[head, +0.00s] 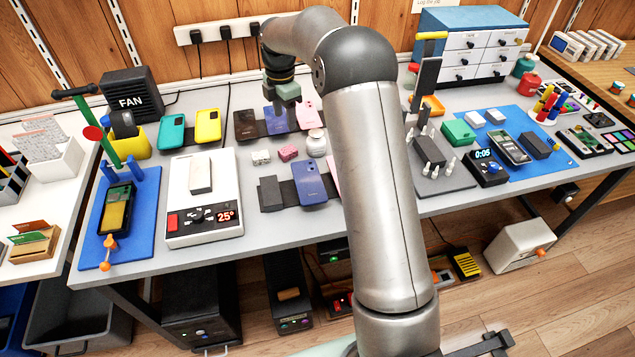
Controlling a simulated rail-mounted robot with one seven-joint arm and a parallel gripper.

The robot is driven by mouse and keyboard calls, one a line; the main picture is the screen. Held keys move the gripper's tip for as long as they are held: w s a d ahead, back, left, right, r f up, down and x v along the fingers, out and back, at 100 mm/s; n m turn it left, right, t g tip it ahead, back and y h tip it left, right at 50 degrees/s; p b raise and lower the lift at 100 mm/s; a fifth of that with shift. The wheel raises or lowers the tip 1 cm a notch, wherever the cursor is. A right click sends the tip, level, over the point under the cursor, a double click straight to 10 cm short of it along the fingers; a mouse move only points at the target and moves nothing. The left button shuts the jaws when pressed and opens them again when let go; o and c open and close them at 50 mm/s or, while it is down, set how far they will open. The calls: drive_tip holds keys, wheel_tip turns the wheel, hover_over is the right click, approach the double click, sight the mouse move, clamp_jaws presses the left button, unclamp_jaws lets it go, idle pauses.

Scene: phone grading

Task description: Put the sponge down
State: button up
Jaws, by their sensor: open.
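A small pink block (288,152), which looks like the sponge, lies on the grey bench top near the middle. It sits between a small white item (261,157) and a round white pot (317,143). My gripper (287,103) points down behind the pink block, near the upright phones at the back of the bench. It is apart from the block in the picture. Its fingers are small and partly lost against the phones, and I see nothing held in it; it is open.
A purple-blue phone (309,183) stands in front of the pink block, and dark and blue phones stand behind it. A white heating plate (203,225) is to the left. My arm hides part of the bench right of the pot. Free bench surface is narrow here.

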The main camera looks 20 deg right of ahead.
drive_tip(key=s+r+m, duration=0.3)
drive_tip(key=s+m, duration=0.2)
drive_tip(key=s, duration=0.4)
drive_tip(key=s+r+m, duration=0.3)
drive_tip(key=s+m, duration=0.2)
drive_tip(key=s, duration=0.4)
drive_tip(key=s+f+m, duration=0.2)
drive_tip(key=s+m, duration=0.3)
drive_tip(key=s, duration=0.6)
drive_tip(key=s+f+m, duration=0.2)
drive_tip(key=s+m, duration=0.4)
drive_tip(key=s, duration=0.4)
drive_tip(key=shift+s+a+f, duration=0.2)
drive_tip(key=shift+s+a, duration=0.05)
drive_tip(key=shift+s, duration=0.15)
drive_tip(key=r+p, duration=0.3)
drive_tip(key=r, duration=0.1)
drive_tip(key=shift+a+p, duration=0.25)
drive_tip(key=shift+p, duration=0.05)
drive_tip(key=shift+o, duration=0.6)
